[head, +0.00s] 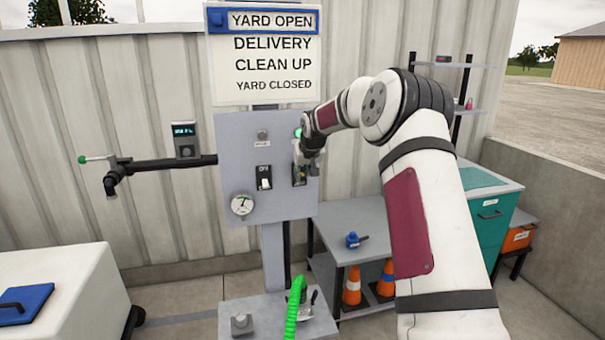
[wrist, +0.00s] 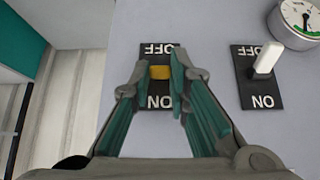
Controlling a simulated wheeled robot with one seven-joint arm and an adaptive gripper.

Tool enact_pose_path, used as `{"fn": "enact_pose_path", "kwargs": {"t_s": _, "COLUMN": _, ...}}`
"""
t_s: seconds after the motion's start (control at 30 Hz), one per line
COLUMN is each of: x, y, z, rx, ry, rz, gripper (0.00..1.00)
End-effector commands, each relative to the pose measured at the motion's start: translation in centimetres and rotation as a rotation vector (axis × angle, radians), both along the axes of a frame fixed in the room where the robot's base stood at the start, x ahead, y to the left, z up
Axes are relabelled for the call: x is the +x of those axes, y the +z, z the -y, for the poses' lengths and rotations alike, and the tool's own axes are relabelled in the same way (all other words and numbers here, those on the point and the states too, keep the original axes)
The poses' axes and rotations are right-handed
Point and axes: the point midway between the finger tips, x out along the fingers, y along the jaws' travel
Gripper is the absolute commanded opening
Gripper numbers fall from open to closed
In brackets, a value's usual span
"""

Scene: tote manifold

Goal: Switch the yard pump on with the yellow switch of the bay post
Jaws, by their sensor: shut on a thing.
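The bay post's grey panel (head: 232,150) carries the yellow switch (wrist: 160,72) on a black plate marked OFF and ON. In the wrist view the lettering is upside down, and the yellow lever lies nearer the OFF end. My gripper (wrist: 166,70) is shut on this lever, with one fingertip on each side. In the head view my gripper (head: 305,158) is in front of the panel's right side and hides most of the switch. The yard pump cannot be made out.
A white switch (head: 264,183) with its own OFF/ON plate and a round gauge (head: 241,205) are beside it. A green light (head: 298,133) shows above my gripper. A pipe with a green-handled valve (head: 97,158) extends left. A bench (head: 350,218) and green cabinet (head: 485,215) stand right.

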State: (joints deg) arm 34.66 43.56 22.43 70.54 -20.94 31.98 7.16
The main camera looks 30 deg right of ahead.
Motion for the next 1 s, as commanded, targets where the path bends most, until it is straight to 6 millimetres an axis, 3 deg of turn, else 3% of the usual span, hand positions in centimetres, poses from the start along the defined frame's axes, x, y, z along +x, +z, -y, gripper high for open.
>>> {"fn": "enact_pose_path", "kwargs": {"t_s": 0.1, "x": 0.0, "y": 0.1, "z": 0.1, "rx": -0.002, "ry": -0.001, "rz": 0.004, "gripper": 0.0}}
{"fn": "enact_pose_path", "kwargs": {"t_s": 0.13, "x": 0.0, "y": 0.1, "z": 0.1, "rx": -0.002, "ry": -0.001, "rz": 0.004, "gripper": 0.19}}
{"fn": "enact_pose_path", "kwargs": {"t_s": 0.2, "x": 0.0, "y": 0.1, "z": 0.1, "rx": -0.002, "ry": -0.001, "rz": 0.003, "gripper": 0.35}}
{"fn": "enact_pose_path", "kwargs": {"t_s": 0.23, "x": 0.0, "y": 0.1, "z": 0.1, "rx": -0.002, "ry": -0.001, "rz": 0.003, "gripper": 0.37}}
{"fn": "enact_pose_path", "kwargs": {"t_s": 0.63, "x": -0.4, "y": 0.6, "z": -0.1, "rx": -0.001, "ry": -0.001, "rz": 0.002, "gripper": 0.37}}
{"fn": "enact_pose_path", "kwargs": {"t_s": 1.0, "x": -4.3, "y": 6.2, "z": -1.2, "rx": -0.003, "ry": 0.0, "rz": 0.004, "gripper": 0.37}}
